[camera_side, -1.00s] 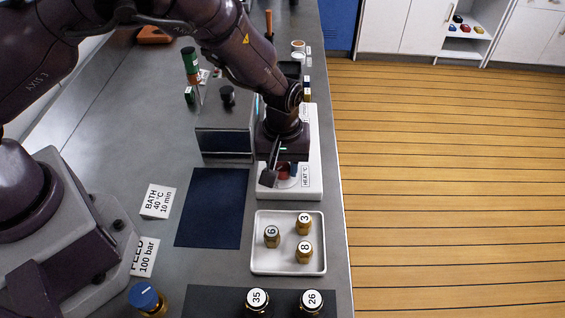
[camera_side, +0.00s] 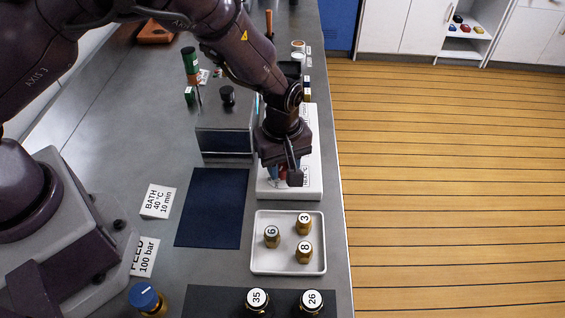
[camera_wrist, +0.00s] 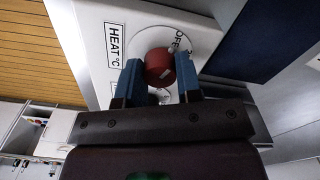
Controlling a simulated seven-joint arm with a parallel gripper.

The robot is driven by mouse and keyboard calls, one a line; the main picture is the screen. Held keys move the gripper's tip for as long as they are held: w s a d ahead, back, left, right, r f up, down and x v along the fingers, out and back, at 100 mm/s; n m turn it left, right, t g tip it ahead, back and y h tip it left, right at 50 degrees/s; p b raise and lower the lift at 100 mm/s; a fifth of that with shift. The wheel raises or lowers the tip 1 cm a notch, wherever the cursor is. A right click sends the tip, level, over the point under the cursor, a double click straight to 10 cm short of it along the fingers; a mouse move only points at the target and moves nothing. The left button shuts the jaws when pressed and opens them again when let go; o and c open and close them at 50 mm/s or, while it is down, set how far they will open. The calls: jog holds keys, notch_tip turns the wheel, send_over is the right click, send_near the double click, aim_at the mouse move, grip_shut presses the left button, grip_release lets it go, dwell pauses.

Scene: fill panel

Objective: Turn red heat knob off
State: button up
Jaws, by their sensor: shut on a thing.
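The red heat knob (camera_wrist: 159,67) sits on the white panel (camera_wrist: 88,40) in the wrist view, on a round dial with "OFF" printed by its upper right edge. The "HEAT °C" label (camera_wrist: 114,45) is to its left. My gripper (camera_wrist: 160,84) has its two blue fingers on either side of the knob and is shut on it. In the side view my gripper (camera_side: 283,178) is low over the white heater unit (camera_side: 311,150), and the knob is mostly hidden behind it.
A white tray (camera_side: 262,263) with several numbered brass pieces stands just in front of the heater. A dark blue mat (camera_side: 212,207) lies to its left. A grey box (camera_side: 225,143) stands left of the gripper. The bench's edge is close on the right.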

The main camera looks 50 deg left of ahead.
aim_at(282, 166)
jog(key=o, duration=0.9)
jog(key=shift+o, duration=0.2)
notch_tip(282, 166, up, 13)
